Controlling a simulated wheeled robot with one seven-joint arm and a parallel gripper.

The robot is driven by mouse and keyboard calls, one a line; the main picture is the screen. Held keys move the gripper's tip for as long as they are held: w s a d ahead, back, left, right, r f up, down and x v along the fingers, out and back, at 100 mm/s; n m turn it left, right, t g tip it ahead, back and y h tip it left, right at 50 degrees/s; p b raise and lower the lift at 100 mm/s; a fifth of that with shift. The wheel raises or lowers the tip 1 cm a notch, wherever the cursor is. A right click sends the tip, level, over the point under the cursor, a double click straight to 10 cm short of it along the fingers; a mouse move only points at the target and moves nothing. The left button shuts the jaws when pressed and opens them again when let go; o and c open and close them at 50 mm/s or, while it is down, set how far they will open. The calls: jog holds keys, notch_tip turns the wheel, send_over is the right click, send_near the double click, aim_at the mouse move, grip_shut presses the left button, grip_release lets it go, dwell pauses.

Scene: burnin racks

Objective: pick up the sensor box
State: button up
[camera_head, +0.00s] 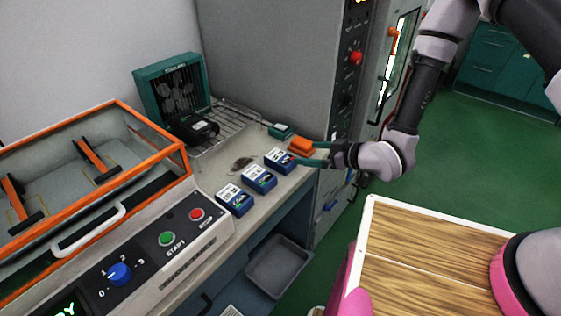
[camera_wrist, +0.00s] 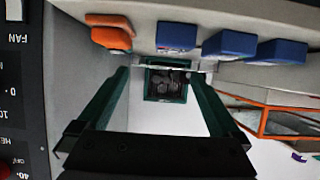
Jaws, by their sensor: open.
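Three blue boxes with white labels stand in a row on the grey bench; any of them may be the sensor box, and I cannot tell which. In the head view they are the near box (camera_head: 234,199), the middle box (camera_head: 259,178) and the far box (camera_head: 281,160). They also show along the top of the wrist view (camera_wrist: 230,45). My gripper (camera_head: 309,154) is at the bench's right edge, beside the far blue box and an orange block (camera_head: 301,146). Its teal fingers (camera_wrist: 159,76) are apart, with nothing held between them.
A wire rack (camera_head: 232,122) with a black device (camera_head: 193,129) and a teal fan unit (camera_head: 170,88) stand at the back. An orange-framed chamber (camera_head: 185,160) is left; a tall grey cabinet (camera_head: 270,60) rises behind.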

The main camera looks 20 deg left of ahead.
aim_at(279, 156)
jog(key=shift+y, duration=0.3)
jog(key=a+f, duration=0.1)
jog(key=a, duration=0.2)
jog(key=a+f, duration=0.1)
jog(key=shift+s+a+f, duration=0.35)
jog(key=shift+a, duration=0.05)
jog(key=shift+f+x, duration=0.15)
jog(key=shift+x, duration=1.4)
jog(key=shift+f+x, duration=0.15)
jog(key=shift+x, duration=1.35)
jog(key=shift+s+d, duration=0.1)
jog(key=c, duration=1.4)
jog(key=shift+r, duration=0.15)
